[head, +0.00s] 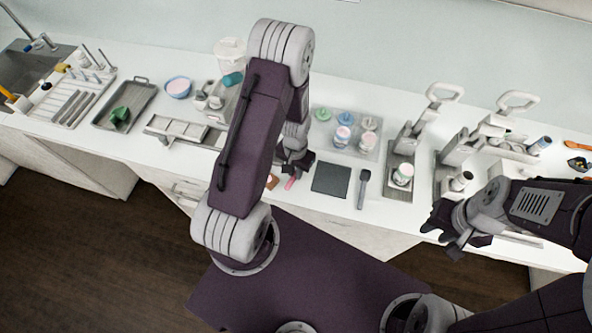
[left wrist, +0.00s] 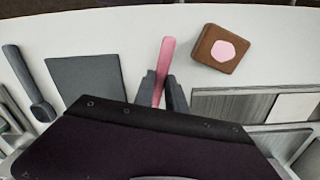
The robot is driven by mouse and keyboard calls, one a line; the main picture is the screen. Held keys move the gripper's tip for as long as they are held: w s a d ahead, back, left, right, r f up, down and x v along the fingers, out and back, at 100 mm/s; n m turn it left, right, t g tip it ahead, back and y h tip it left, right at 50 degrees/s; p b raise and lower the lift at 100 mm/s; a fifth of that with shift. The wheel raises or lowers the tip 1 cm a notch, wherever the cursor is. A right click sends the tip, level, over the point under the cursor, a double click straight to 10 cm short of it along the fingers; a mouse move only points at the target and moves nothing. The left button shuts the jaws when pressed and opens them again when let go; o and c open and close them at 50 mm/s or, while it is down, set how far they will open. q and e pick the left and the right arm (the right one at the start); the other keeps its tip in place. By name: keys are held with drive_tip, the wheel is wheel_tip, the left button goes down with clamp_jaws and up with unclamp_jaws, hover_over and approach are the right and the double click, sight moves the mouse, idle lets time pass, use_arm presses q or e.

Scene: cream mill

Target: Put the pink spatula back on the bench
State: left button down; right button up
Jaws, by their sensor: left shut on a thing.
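The pink spatula (head: 291,183) is in the jaws of my left gripper (head: 293,166), over the front part of the white bench (head: 385,213). In the left wrist view the spatula (left wrist: 165,62) stands out between the two dark fingers of my left gripper (left wrist: 163,82), which are shut on it. Its lower part is hidden by the fingers and wrist. I cannot tell whether its tip touches the bench (left wrist: 285,45). My right gripper (head: 443,238) is open and empty near the bench's front edge at the right.
A brown block with a pink top (left wrist: 222,48) lies beside the spatula. A dark grey mat (head: 331,179) and a grey tool (head: 363,188) lie on its other side. A clear tray of jars (head: 345,153) and lever presses (head: 405,150) stand behind. The strip around the spatula is bare.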

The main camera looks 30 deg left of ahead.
use_arm(q)
drive_tip(key=c, duration=1.3)
unclamp_jaws()
drive_tip(key=shift+r, duration=0.15)
wheel_tip(320, 180, up, 9)
drive_tip(key=shift+f+b, duration=0.1)
drive_tip(key=shift+b, duration=0.3)
